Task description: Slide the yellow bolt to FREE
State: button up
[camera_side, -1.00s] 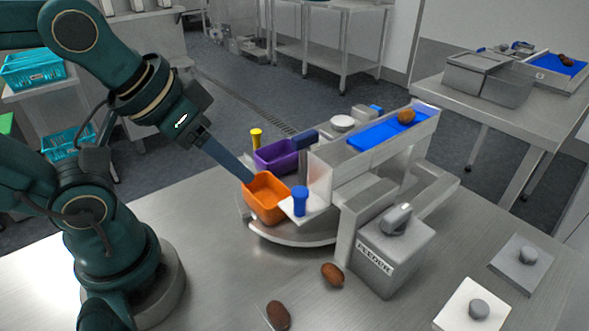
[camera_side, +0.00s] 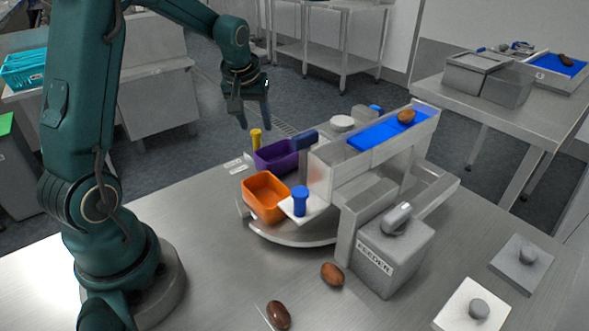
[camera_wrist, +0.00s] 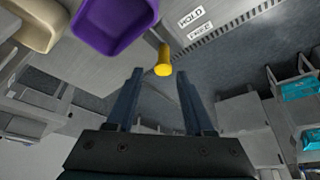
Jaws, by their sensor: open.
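The yellow bolt (camera_side: 256,138) is an upright knob at the back edge of the work table, behind the purple bin. In the wrist view, the yellow bolt (camera_wrist: 163,62) shows between and just beyond my fingertips. My gripper (camera_side: 255,123) points down above the bolt, its two fingers apart and empty. In the wrist view, my gripper (camera_wrist: 160,74) is open around the line to the bolt, not visibly touching it. A HOLD label (camera_wrist: 191,17) and a FREE label (camera_wrist: 199,31) lie beside the bolt. I cannot tell which one the bolt lines up with.
The purple bin (camera_side: 268,158) stands close in front of the bolt, with the orange bin (camera_side: 268,187) nearer. Dates (camera_side: 332,274) lie on the front table.

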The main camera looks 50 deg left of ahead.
aim_at(255, 132)
jog(key=shift+s+a+f, duration=0.1)
jog(key=shift+a+f, duration=0.15)
jog(key=shift+f, duration=0.15)
jog(key=shift+x, duration=2.3)
grip_shut()
